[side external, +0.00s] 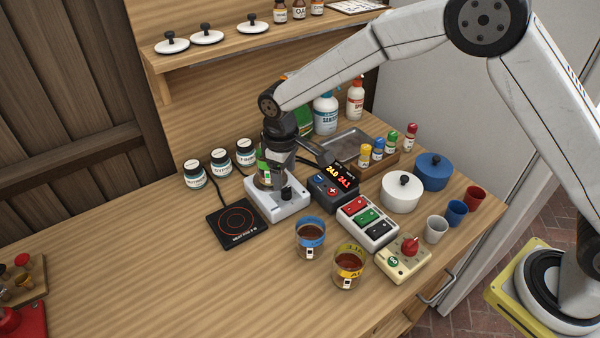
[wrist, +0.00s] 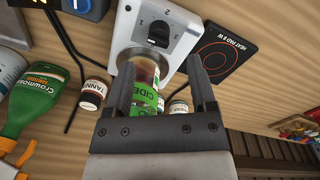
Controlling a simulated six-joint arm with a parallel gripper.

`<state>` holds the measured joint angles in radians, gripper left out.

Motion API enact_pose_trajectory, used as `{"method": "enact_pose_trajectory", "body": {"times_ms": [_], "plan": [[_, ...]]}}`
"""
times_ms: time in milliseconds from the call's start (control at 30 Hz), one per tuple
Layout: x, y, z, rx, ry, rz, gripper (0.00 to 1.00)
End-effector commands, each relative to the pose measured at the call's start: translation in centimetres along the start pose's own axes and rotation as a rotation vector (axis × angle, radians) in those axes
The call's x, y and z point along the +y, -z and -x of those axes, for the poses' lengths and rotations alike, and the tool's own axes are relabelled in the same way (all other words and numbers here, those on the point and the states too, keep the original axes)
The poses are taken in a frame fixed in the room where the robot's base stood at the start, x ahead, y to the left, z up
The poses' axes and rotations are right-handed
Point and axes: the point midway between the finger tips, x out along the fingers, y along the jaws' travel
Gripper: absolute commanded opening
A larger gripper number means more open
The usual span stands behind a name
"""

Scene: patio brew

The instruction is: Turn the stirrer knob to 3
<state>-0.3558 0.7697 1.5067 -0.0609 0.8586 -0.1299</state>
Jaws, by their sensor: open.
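The stirrer (side external: 278,205) is a pale grey box on the bench with a black knob (side external: 286,193) at its front. In the wrist view the knob (wrist: 158,35) shows on the stirrer's face (wrist: 125,35), with small numerals around it. I cannot tell which numeral it points to. A glass vessel (side external: 264,177) with a green label sits at the stirrer's rear part; its label reads CIDER in the wrist view (wrist: 145,99). My gripper (wrist: 161,75) is open, its fingers apart on either side of the vessel in that view. The knob lies beyond the fingertips, untouched.
A black hot plate (side external: 237,222) is left of the stirrer, and a display box (side external: 333,190) is right of it. A button box (side external: 367,222) and two amber-filled beakers (side external: 310,238) (side external: 348,267) stand nearer. Lidded jars (side external: 221,162) stand behind. The front left bench is mostly clear.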

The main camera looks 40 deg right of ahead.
Motion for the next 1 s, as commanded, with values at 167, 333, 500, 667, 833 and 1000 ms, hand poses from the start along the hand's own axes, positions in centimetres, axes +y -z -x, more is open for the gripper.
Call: {"method": "enact_pose_trajectory", "body": {"times_ms": [167,333,500,667,833,1000], "plan": [[0.0,0.0,1.8,0.001,0.000,0.000,0.72],[-0.1,0.0,2.2,0.000,0.001,0.000,0.72],[0.0,0.0,2.2,0.000,0.000,0.000,0.72],[0.0,0.0,2.4,0.000,0.000,0.000,0.73],[0.1,0.1,4.3,0.004,0.000,0.000,0.73],[0.2,0.0,7.7,0.001,0.001,0.015,0.73]]}}
